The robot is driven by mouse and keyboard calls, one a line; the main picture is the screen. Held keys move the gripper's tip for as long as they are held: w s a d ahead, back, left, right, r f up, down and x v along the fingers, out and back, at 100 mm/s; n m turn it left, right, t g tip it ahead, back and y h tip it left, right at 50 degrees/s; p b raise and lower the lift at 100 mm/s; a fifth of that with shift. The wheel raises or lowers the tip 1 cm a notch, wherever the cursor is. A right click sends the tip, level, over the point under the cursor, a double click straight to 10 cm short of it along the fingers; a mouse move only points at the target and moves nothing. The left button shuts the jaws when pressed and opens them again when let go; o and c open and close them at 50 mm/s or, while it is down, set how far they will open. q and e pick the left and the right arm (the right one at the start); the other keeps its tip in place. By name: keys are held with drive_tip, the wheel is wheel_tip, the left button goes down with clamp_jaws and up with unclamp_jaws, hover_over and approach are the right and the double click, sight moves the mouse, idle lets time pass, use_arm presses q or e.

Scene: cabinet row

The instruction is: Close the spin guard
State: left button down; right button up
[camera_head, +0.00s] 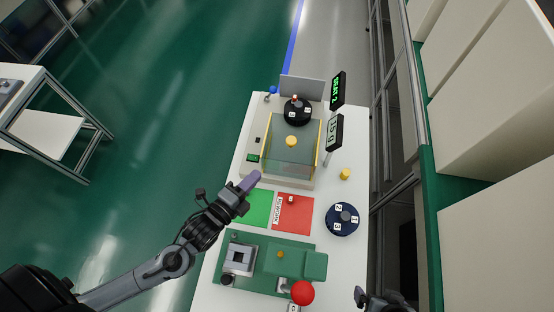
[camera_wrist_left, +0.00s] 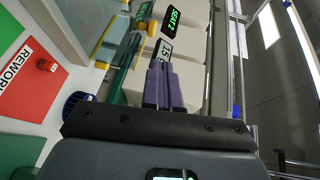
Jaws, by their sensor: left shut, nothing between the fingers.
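The spin guard (camera_head: 288,157) is a see-through, yellow-edged cover with a yellow knob (camera_head: 291,141) on the beige machine in the head view. A black numbered rotor (camera_head: 297,110) stands behind the guard and looks uncovered. My left gripper (camera_head: 255,177) is shut and empty, near the machine's front left corner, apart from the knob. Its purple fingers lie together in the left wrist view (camera_wrist_left: 164,85). A yellow-edged part of the machine (camera_wrist_left: 112,40) shows beyond them there. My right gripper (camera_head: 375,299) shows only partly at the bottom edge; its jaws are unclear.
Two displays (camera_head: 338,90) (camera_head: 334,133) stand along the machine's right side. Green (camera_head: 258,206) and red (camera_head: 293,219) mats lie in front. A numbered dark disc (camera_head: 342,219) and a green fixture with a red ball (camera_head: 302,293) are nearer. Open floor lies left.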

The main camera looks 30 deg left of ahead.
use_arm(q)
drive_tip(key=f, duration=0.2)
drive_tip(key=b, duration=0.2)
approach(288, 144)
drive_tip(key=x, duration=0.5)
drive_tip(key=shift+x, duration=0.8)
drive_tip(key=shift+w, duration=0.1)
use_arm(e)
wheel_tip(288, 144, down, 3)
drive_tip(key=shift+r, duration=0.2)
use_arm(q)
drive_tip(key=shift+w, duration=0.1)
